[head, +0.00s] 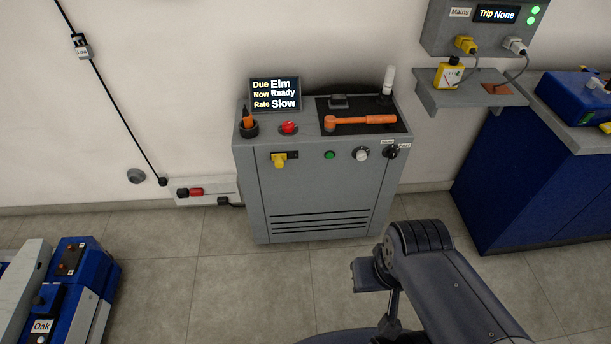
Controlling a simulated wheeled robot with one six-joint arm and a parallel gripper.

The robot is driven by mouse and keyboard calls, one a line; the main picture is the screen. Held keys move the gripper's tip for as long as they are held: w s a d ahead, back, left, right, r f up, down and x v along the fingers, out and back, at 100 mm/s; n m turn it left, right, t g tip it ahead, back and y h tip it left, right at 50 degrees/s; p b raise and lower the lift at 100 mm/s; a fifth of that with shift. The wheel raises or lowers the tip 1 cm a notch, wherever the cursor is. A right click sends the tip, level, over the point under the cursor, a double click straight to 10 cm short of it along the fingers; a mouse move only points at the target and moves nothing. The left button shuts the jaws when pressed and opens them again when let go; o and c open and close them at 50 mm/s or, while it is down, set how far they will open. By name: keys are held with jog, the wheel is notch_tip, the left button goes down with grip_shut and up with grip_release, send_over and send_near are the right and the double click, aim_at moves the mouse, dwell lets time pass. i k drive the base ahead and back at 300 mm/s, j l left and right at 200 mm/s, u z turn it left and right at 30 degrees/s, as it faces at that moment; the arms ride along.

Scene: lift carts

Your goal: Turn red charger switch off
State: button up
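A grey charger cabinet (315,195) stands against the wall. A round red button (288,127) sits on its top at the left. A low strip on the wall (215,197), left of the cabinet, carries a small red switch-like piece (196,191) beside a black one (182,193). I cannot tell which red part is the charger switch, nor the on or off state of either. My dark arm rises at the lower right, in front of the cabinet and apart from it. I cannot make out my gripper's fingers.
The cabinet top holds a display (275,94) reading "Due Elm, Now Ready, Rate Slow" and an orange tool (360,121). A blue cart (85,270) stands lower left.

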aim_at(288, 126)
jog(key=i+j, duration=0.25)
jog(key=i, duration=0.15)
jog(key=i+j, duration=0.2)
jog(key=i, duration=0.2)
jog(key=i+j, duration=0.25)
jog(key=i, duration=0.1)
